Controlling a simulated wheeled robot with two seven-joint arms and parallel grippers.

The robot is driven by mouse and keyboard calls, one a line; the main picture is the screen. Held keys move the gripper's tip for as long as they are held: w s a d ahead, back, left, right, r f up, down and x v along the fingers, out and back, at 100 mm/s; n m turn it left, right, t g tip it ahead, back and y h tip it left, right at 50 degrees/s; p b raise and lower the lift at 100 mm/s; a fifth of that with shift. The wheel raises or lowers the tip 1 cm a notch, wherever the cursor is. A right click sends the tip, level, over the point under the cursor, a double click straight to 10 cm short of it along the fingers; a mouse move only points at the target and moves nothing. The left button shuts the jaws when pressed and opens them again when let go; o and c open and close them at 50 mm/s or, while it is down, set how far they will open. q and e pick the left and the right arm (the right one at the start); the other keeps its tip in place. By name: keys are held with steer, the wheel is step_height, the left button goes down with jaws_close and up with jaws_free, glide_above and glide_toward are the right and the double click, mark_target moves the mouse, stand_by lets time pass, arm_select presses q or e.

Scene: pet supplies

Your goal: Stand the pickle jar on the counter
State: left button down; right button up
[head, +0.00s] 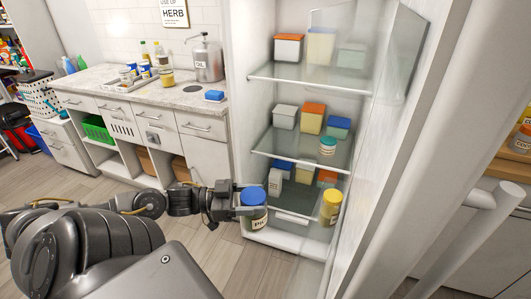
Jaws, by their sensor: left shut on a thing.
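The pickle jar (254,222) has a blue lid and a pale label that seems to start with "PI". It is upright in front of the open fridge's lower part. My left gripper (238,203) is shut on the jar from its left side, and the fingers are partly hidden by it. The counter (125,84) is a speckled light top at the back left, well away from the jar. My right gripper is not in view.
The fridge shelves (312,80) hold several boxes; a yellow jar (331,204) sits low inside.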

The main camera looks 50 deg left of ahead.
arm_select(q)
steer(key=shift+s+a, duration=0.15)
steer(key=shift+a, duration=0.2)
steer(key=shift+d, duration=0.1)
